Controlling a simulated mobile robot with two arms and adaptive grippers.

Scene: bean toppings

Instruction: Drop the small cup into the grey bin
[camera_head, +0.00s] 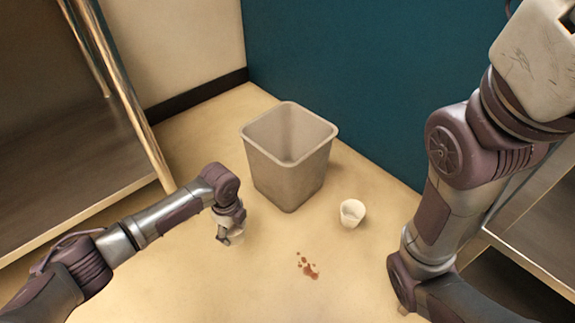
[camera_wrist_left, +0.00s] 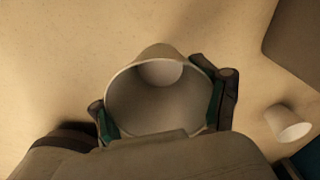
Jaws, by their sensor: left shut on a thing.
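My left gripper (camera_head: 231,237) is shut on a pale cup (camera_head: 238,239), low over the floor to the left of the grey bin. In the left wrist view, the held cup (camera_wrist_left: 160,98) has its open mouth toward the camera, with a finger on each side. In the head view my gripper hides most of it. The grey bin (camera_head: 277,167) stands upright and looks empty; its corner shows in the left wrist view (camera_wrist_left: 297,40). Another white cup (camera_head: 352,213) is on the floor right of the bin and also shows in the left wrist view (camera_wrist_left: 288,123). My right gripper is out of view.
A brown spill (camera_head: 308,266) lies on the floor in front of the bin. A shelf with a metal post (camera_head: 137,108) stands at the left, and another shelf unit (camera_head: 531,235) at the right. A teal wall (camera_head: 350,75) is behind the bin.

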